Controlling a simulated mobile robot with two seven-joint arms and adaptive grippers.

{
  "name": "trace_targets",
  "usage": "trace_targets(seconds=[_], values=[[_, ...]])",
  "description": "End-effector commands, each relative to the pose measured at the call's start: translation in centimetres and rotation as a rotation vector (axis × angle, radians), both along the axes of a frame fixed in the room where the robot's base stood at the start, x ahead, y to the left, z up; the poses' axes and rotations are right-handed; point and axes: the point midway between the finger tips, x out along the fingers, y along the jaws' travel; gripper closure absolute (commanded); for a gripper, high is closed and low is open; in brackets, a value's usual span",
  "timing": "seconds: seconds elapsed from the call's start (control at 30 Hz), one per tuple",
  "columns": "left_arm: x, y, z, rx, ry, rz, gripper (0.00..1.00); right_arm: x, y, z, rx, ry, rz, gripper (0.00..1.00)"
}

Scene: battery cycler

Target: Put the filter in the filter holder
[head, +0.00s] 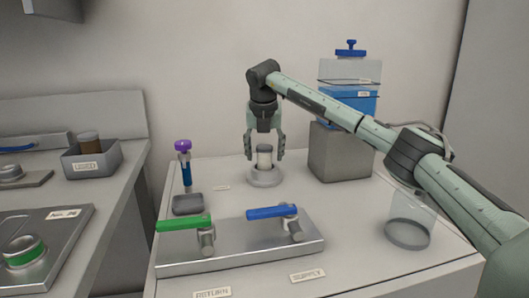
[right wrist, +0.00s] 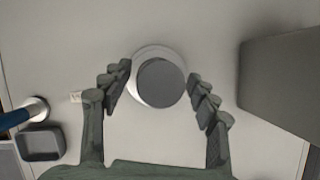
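A white cylinder with a dark grey cap (head: 264,157), which looks like the filter, stands upright in the middle of a round white base (head: 266,179), which looks like the holder. In the right wrist view the dark round cap (right wrist: 161,83) sits over the pale ring (right wrist: 150,53), slightly off its centre. I cannot tell how deep the cylinder sits. My right gripper (head: 265,153) points down over it, open, with one finger on each side. In the wrist view its fingertips (right wrist: 159,72) show gaps to the cap. My left gripper is out of view.
A grey block (head: 340,152) bearing a blue container stands close right of the gripper. A valve panel (head: 240,250) with green and blue handles lies in front. A clear cylinder (head: 409,220) is at right. A grey box (head: 91,160) with a brown-topped cylinder is at left.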

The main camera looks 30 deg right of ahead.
Motion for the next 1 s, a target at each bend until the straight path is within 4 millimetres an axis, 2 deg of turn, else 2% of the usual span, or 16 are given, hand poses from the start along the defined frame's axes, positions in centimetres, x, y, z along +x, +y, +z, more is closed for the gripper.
trace_targets(seconds=[0.27, 0.43, 0.7, 0.8, 1.0], values=[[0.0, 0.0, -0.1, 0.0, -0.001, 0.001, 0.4, -0.1, 0.1, 0.7, 0.001, -0.003, 0.001, 0.4], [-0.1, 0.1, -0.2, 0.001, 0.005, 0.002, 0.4, -1.0, 0.6, 3.4, 0.0, -0.006, 0.001, 0.4], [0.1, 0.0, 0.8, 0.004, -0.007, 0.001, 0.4, -2.9, 1.7, 8.7, 0.0, -0.003, 0.002, 0.4], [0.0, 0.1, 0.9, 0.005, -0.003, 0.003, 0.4, -3.4, 2.0, 10.1, 0.001, -0.003, 0.001, 0.4], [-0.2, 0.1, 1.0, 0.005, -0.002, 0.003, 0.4, -3.9, 2.3, 11.3, 0.001, 0.0, 0.0, 0.4]])
